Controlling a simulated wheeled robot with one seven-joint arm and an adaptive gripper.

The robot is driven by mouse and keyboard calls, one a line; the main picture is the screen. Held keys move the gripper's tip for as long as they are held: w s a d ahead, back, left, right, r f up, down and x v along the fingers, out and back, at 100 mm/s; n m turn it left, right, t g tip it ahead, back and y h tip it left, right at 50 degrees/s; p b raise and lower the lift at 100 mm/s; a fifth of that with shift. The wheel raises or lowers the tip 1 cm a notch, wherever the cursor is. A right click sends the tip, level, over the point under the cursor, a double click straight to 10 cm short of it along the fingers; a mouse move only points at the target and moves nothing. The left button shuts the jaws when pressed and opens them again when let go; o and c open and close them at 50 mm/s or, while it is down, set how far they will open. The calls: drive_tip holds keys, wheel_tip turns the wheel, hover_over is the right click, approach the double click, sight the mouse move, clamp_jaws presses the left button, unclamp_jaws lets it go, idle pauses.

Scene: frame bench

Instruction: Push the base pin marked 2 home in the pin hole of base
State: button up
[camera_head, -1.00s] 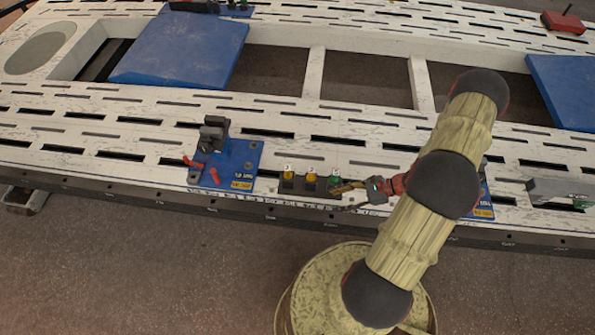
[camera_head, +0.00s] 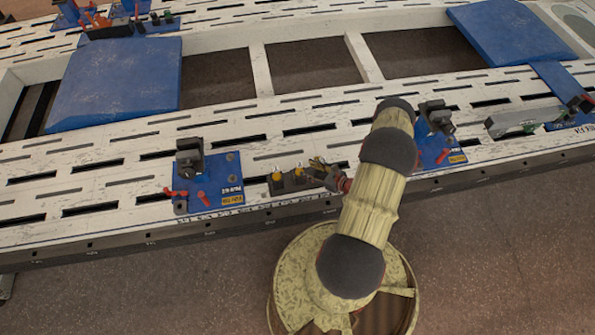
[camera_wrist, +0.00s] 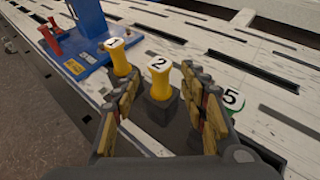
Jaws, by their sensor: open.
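The base pin marked 2 (camera_wrist: 160,78) is yellow with a white numbered top. It stands upright in a dark block of the pin rack in the wrist view. My gripper (camera_wrist: 163,92) is open, its wooden-looking finger pads on either side of this pin, with a visible gap on the left; I cannot tell if the right pad touches. In the head view my gripper (camera_head: 320,168) is over the right end of the rack. A blue base plate (camera_head: 228,172) with a dark clamp and red levers lies left of the rack; it also shows in the wrist view (camera_wrist: 92,22).
A yellow pin marked 1 (camera_wrist: 119,58) stands just left, and a green-edged piece marked 5 (camera_wrist: 233,101) is close to the right finger. Another blue plate with a clamp (camera_head: 437,140) is right of my arm. The slotted white bench (camera_head: 110,195) has a front edge nearby.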

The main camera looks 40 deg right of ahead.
sight(300, 165)
drive_tip(key=b+x, duration=0.1)
drive_tip(key=x, duration=0.5)
drive_tip(key=shift+w+a+f, duration=0.1)
drive_tip(key=shift+w+f, duration=0.1)
drive_tip(key=shift+f, duration=0.05)
drive_tip(key=shift+c, duration=0.8)
clamp_jaws()
